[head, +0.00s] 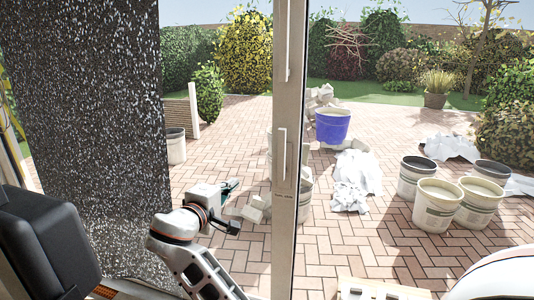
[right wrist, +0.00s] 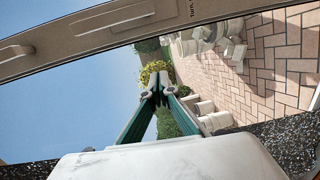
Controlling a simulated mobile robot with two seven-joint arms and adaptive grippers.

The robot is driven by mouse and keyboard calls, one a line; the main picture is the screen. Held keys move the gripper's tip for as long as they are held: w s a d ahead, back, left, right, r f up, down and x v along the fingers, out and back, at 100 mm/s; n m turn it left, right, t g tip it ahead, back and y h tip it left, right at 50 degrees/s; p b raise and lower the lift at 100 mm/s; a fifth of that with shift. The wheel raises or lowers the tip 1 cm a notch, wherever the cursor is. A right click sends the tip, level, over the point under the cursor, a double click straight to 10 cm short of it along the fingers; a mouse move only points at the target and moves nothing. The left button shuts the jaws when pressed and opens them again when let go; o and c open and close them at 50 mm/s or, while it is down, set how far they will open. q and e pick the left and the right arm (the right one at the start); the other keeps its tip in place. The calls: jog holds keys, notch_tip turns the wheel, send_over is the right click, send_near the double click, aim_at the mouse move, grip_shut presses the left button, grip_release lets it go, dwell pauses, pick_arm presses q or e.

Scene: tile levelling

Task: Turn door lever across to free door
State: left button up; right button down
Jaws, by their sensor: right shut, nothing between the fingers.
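A pale, slim door lever (head: 281,155) stands upright along the grey-beige door post (head: 285,235) in the head view. A small label sits just below it. A longer pale handle (head: 289,40) is higher on the same post. My right gripper (head: 233,185) is left of the post and lower than the lever, apart from both. In the right wrist view its fingers (right wrist: 160,80) meet at the tips with nothing between them. The post crosses the top of that view, with the lever (right wrist: 115,18) and the other handle (right wrist: 16,52) on it. My left gripper is not in view.
A dark speckled panel (head: 95,120) fills the left, close to my right arm. Beyond the post lies a brick patio with a blue tub (head: 332,126), several pale buckets (head: 438,205), crumpled white sheets (head: 355,180) and rubble. Open space lies between panel and post.

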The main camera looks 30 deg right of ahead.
aim_at(283, 153)
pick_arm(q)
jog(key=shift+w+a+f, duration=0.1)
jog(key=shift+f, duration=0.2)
pick_arm(e)
notch_tip(283, 153, up, 9)
jog(key=s+m+g+h, duration=0.1)
jog(key=s+g+h, duration=0.1)
jog(key=h, duration=0.1)
jog(key=shift+m, duration=0.4)
jog(key=shift+d+r, duration=0.1)
jog(key=shift+d, duration=0.05)
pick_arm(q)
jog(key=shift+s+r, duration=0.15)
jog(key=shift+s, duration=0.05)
pick_arm(e)
jog(key=w+d, duration=0.1)
jog(key=d, duration=1)
jog(key=shift+w+d, duration=0.15)
jog(key=shift+d, duration=0.1)
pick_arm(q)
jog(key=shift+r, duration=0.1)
pick_arm(e)
jog(key=shift+d, duration=0.15)
